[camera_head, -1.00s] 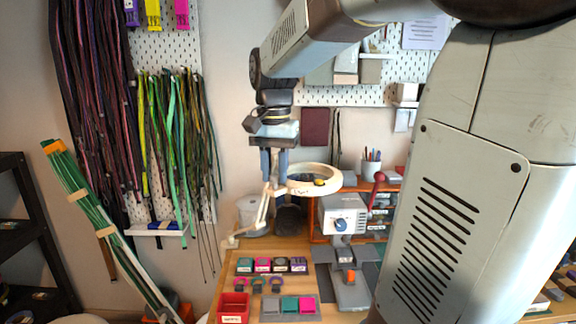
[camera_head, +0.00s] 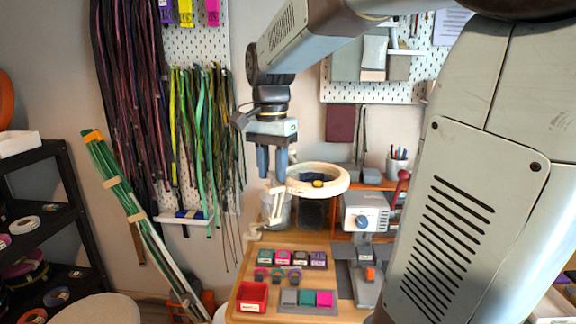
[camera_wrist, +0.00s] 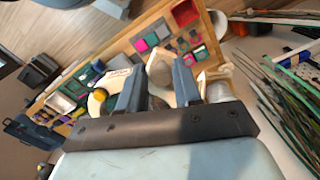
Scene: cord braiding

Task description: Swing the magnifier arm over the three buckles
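The magnifier is a white ring (camera_head: 318,180) with a yellow piece on it, on a jointed white arm (camera_head: 274,207) fixed at the bench's left side. The ring is above the back of the bench, behind the three small buckles (camera_head: 278,276), which lie in a row. My gripper (camera_head: 272,178) points down, left of the ring and near the upper end of the white arm. Its two fingers are apart. In the wrist view, part of the ring (camera_wrist: 97,103) shows left of my gripper (camera_wrist: 158,75). I cannot tell whether the fingers touch the magnifier.
A red bin (camera_head: 252,296) and a tray of coloured squares (camera_head: 307,309) are at the bench's front. Small colour-topped blocks (camera_head: 292,259) sit behind the buckles. A grey press (camera_head: 365,215) with a red-knobbed lever stands right of the magnifier. Green rods (camera_head: 130,215) lean at left.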

